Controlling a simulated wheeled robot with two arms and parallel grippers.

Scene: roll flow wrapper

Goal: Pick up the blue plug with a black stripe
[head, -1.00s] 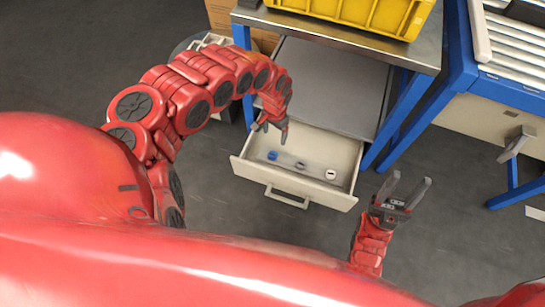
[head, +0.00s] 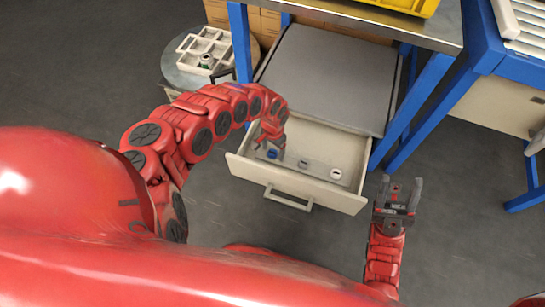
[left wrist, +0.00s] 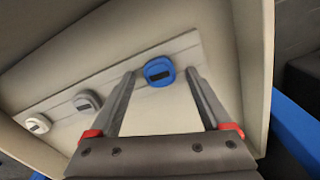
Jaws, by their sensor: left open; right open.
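The blue plug with a black stripe (left wrist: 159,71) lies on a pale strip in the open drawer, and it also shows in the head view (head: 272,154). My left gripper (left wrist: 161,76) is open, reaching down into the drawer, with its fingertips on either side of the blue plug in the left wrist view. I cannot tell whether the fingers touch it. My right gripper (head: 400,191) is open and empty, to the right of the drawer in the head view.
A grey plug (left wrist: 87,101) and a white plug (left wrist: 38,124) sit in a row with the blue one. The drawer (head: 345,198) has walls close around my left gripper. Blue table legs (head: 426,108) stand to the right. A round stand with a white tray (head: 190,45) is behind left.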

